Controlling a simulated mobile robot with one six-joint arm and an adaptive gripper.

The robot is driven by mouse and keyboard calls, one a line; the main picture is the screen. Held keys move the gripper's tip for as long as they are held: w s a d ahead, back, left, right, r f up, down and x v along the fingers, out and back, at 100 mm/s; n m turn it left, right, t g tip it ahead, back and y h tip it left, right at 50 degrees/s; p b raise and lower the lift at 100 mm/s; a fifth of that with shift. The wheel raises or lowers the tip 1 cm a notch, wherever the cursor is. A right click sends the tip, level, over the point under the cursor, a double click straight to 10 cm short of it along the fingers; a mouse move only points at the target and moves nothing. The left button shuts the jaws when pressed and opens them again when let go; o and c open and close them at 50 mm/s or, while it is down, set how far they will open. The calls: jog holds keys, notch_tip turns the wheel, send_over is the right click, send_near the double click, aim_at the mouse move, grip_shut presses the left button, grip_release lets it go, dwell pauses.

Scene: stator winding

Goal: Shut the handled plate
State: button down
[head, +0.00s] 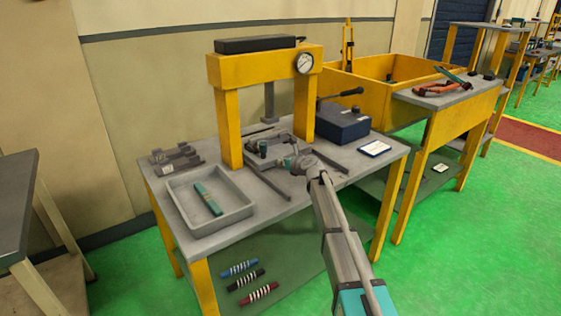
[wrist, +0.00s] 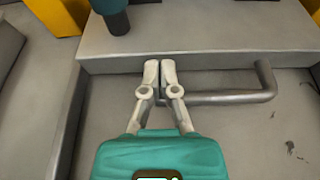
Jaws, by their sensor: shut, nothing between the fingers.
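The handled plate (wrist: 200,36) is a thick grey slab across the upper part of the wrist view. A bent grey bar handle (wrist: 232,97) stands out from its front face. My gripper (wrist: 159,64) is shut and empty, with its two pale fingertips together at the plate's front face, by the left end of the handle. I cannot tell whether the tips touch the plate. In the head view the plate (head: 278,146) lies on the bench under the yellow press, and my gripper (head: 303,163) is at its front. My wrist hides part of the handle there.
Dark side rails (head: 268,184) flank bare bench in front of the plate. The yellow press (head: 229,120) stands over it. A grey tray (head: 245,211) with a teal part is left; a blue box (head: 343,126) with a lever is right. A teal-collared dark post (wrist: 116,18) stands on the plate.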

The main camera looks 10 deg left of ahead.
notch_tip(320, 180, up, 3)
jog(key=p, duration=0.3)
send_over(302, 185)
jog(key=shift+w, duration=0.1)
